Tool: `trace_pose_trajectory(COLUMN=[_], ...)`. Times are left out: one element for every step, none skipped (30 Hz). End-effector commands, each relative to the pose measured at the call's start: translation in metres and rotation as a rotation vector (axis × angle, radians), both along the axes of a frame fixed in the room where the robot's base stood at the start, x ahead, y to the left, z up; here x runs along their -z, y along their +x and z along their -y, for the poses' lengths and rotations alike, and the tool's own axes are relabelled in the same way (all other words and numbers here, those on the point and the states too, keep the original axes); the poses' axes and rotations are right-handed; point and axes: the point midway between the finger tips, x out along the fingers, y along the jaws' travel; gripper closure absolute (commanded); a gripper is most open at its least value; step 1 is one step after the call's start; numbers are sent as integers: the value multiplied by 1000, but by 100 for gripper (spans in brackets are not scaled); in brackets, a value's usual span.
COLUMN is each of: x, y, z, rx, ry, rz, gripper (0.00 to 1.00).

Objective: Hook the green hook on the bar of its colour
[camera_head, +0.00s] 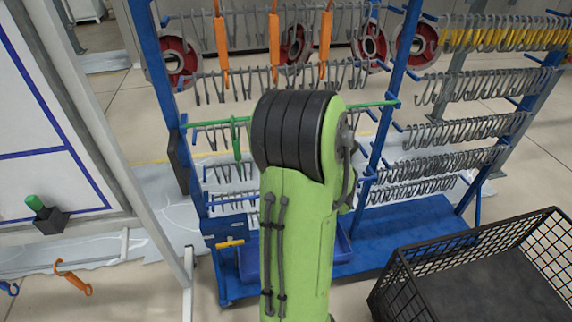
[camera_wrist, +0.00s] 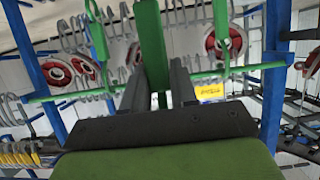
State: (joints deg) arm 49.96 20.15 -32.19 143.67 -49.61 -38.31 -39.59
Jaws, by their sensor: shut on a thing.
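The green bar (camera_head: 205,123) runs across the blue rack, partly behind my arm in the head view; it also crosses the wrist view (camera_wrist: 75,95). A green hook (camera_head: 237,140) hangs on it left of my arm. The wrist view shows green hooks hanging on both sides of my gripper, one at the right (camera_wrist: 222,35) and one at the left (camera_wrist: 97,35). My gripper (camera_wrist: 163,85) is shut on a green hook (camera_wrist: 152,45) between them. This hook crosses in front of the bar in the wrist view; I cannot tell whether it rests on it. My arm hides the gripper in the head view.
Orange hooks (camera_head: 274,45) hang on a higher bar. Rows of grey hooks (camera_head: 465,130) fill the rack's right side. A black crate (camera_head: 400,285) stands at the lower right. A white panel (camera_head: 40,150) is at the left, and an orange hook (camera_head: 72,278) shows below it.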

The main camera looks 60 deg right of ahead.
Motion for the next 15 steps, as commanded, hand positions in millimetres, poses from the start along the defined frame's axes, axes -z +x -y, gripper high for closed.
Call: trace_pose_trajectory(x=[-2,-2,-2,-3,-3,-3,-3,-3,-3,-3,-3,-4,-3,-3,-3], y=[2,4,7,9,11,13,15,17,20,22,24,27,29,31,33], z=[2,4,7,9,10,13,15,17,19,22,24,26,28,30,33], rx=[-1,-1,-2,-1,-2,-2,-1,-1,-2,-2,-2,-2,-1,-2,-2], ry=[1,1,0,0,0,0,1,1,1,1,0,0,1,0,0], rz=[-2,-2,-2,-3,-2,-2,-2,0,-1,-1,-2,-2,-2,-2,-2], gripper=[100,100,100,100,100,100,100,100,100,100,100,100,100,100,100])
